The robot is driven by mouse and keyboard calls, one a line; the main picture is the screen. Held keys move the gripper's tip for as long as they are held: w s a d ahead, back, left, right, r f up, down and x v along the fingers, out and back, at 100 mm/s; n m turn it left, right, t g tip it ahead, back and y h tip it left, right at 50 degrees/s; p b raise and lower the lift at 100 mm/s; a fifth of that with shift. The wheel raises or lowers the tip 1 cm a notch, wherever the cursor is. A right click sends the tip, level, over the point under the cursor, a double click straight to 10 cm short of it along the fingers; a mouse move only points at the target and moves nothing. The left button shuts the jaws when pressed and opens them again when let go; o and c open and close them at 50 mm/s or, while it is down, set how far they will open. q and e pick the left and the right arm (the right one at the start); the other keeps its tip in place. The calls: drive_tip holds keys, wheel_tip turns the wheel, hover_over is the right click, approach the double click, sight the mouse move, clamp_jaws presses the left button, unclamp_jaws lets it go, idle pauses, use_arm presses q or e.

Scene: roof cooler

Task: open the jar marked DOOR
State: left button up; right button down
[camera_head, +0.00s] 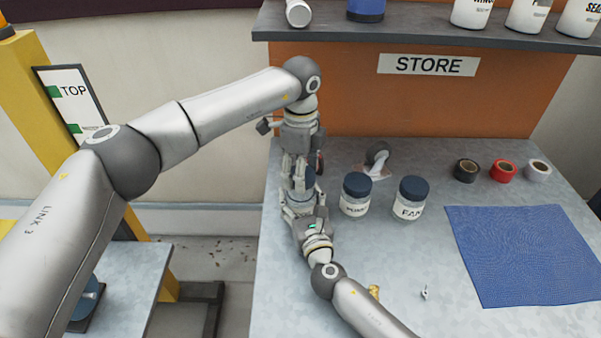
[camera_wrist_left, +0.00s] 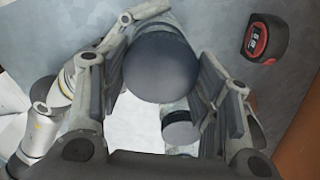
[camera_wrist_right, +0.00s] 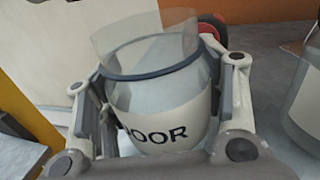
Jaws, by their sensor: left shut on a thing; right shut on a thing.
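The jar marked DOOR (camera_wrist_right: 160,105) is clear with a white label and fills the right wrist view. A dark blue rim and a see-through band show at its top. My right gripper (camera_head: 301,196) is shut around the jar's body, with fingers on both sides. My left gripper (camera_head: 299,168) comes from above. In the left wrist view, its fingers close on the sides of a round dark blue lid (camera_wrist_left: 161,68). In the head view the grippers hide most of the jar. I cannot tell whether the lid is seated or loose.
Two jars with blue lids, one marked FAN (camera_head: 409,200) and one whose label reads like PUMP (camera_head: 355,197), stand close to the right. A caster (camera_head: 377,160), tape rolls (camera_head: 503,171) and a blue mat (camera_head: 522,256) lie further right. A black-and-red tape measure (camera_wrist_left: 268,38) is near the left gripper.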

use_arm(q)
wheel_tip(320, 180, up, 3)
drive_tip(key=shift+r, duration=0.15)
use_arm(e)
drive_tip(key=shift+c, duration=1.5)
unclamp_jaws()
